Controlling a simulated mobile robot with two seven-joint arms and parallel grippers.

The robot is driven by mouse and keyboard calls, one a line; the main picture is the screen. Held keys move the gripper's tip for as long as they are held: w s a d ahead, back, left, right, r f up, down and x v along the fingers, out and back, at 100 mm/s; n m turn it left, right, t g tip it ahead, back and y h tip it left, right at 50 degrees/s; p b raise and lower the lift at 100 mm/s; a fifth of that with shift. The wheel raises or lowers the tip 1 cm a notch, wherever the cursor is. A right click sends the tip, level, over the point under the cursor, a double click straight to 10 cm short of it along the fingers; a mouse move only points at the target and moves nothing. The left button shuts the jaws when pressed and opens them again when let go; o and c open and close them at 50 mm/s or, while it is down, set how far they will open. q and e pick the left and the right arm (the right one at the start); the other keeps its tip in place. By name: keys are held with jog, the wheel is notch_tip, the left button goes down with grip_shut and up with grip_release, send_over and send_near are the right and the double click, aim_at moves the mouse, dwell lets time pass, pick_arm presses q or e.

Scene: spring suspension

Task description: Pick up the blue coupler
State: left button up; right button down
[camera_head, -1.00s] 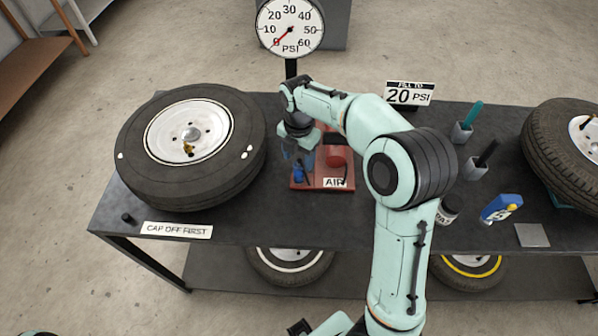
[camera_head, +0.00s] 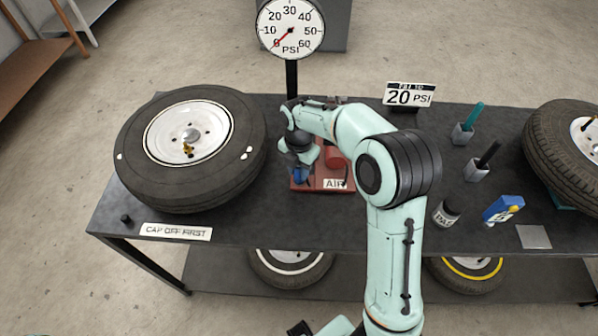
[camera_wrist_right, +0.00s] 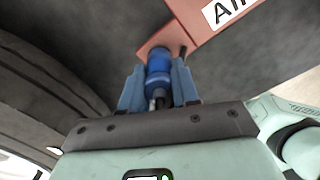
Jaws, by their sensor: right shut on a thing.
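The blue coupler (camera_wrist_right: 159,62) shows in the right wrist view between the two blue-grey fingers of my right gripper (camera_wrist_right: 158,88). The fingers are shut on it, one on each side. Its far end is at the corner of the red air base. In the head view my right gripper (camera_head: 302,172) points down over the left side of the red air base (camera_head: 315,185). There the coupler is mostly covered by the fingers and hard to tell from them.
A tire (camera_head: 240,160) with a white rim lies left of the base. The gauge (camera_head: 290,28) stands behind on a post. A small black jar (camera_head: 446,213), a blue device (camera_head: 502,209), two tools in holders and another tire are to the right. A sign (camera_head: 176,231) lies at the front edge.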

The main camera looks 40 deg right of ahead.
pick_arm(q)
jog(key=w+r+p, duration=0.5)
jog(key=w+r, duration=0.1)
jog(key=r, duration=0.1)
jog(key=shift+w+t, duration=0.2)
jog(key=shift+t, duration=0.2)
pick_arm(e)
notch_tip(320, 180, up, 23)
pick_arm(q)
jog(key=shift+s, duration=0.1)
